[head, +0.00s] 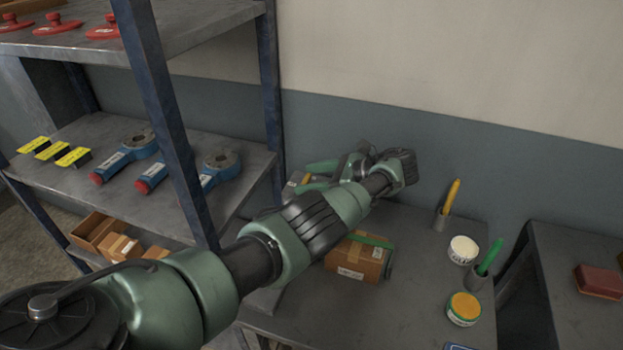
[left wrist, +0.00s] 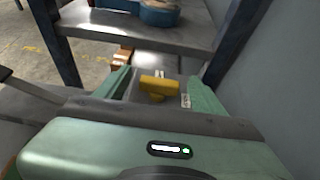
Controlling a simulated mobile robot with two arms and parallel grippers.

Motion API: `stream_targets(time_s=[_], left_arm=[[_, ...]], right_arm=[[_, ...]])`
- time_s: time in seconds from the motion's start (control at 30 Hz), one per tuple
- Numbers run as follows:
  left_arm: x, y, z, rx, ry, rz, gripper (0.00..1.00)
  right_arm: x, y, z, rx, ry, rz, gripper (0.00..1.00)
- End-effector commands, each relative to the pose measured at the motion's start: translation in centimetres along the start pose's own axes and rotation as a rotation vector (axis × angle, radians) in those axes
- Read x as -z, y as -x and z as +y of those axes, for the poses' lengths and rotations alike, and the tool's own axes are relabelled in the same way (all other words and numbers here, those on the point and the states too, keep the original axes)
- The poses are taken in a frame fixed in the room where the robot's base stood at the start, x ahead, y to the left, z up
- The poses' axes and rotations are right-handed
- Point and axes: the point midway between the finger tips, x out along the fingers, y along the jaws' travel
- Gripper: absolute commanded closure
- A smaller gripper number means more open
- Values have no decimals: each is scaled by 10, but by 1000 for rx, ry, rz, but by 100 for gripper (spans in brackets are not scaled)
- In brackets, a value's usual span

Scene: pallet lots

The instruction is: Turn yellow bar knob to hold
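The yellow bar knob (left wrist: 159,84) shows in the left wrist view, with its bar lying roughly crosswise, left to right. My left gripper (left wrist: 160,88) is open, with one green finger on each side of the knob. I see a gap between the knob and each finger; I cannot tell how far the fingertips reach along it. In the head view my left gripper (head: 315,175) is over the back left of the table, its fingers pointing left. The knob is hidden there. No hold marking is readable. My right gripper is not in view.
The grey table (head: 410,290) carries a cardboard box (head: 352,262) with a green strip, a white-lidded tub (head: 462,249), a yellow-lidded tub (head: 464,308) and holders with handles. A metal shelf (head: 230,165) with blue tools stands left. The wall (head: 480,150) is close behind.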

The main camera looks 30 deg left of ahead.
Motion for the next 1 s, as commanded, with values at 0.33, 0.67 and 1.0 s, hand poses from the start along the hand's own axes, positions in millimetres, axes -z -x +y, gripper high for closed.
stream_targets(time_s=[0.33,0.67,1.0], left_arm=[[4,15,-1,3,-1,2,31],[6,64,-1,1,-1,2,31],[1,78,0,-1,-1,1,31]], right_arm=[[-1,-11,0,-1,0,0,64],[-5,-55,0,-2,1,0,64],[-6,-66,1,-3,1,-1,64]])
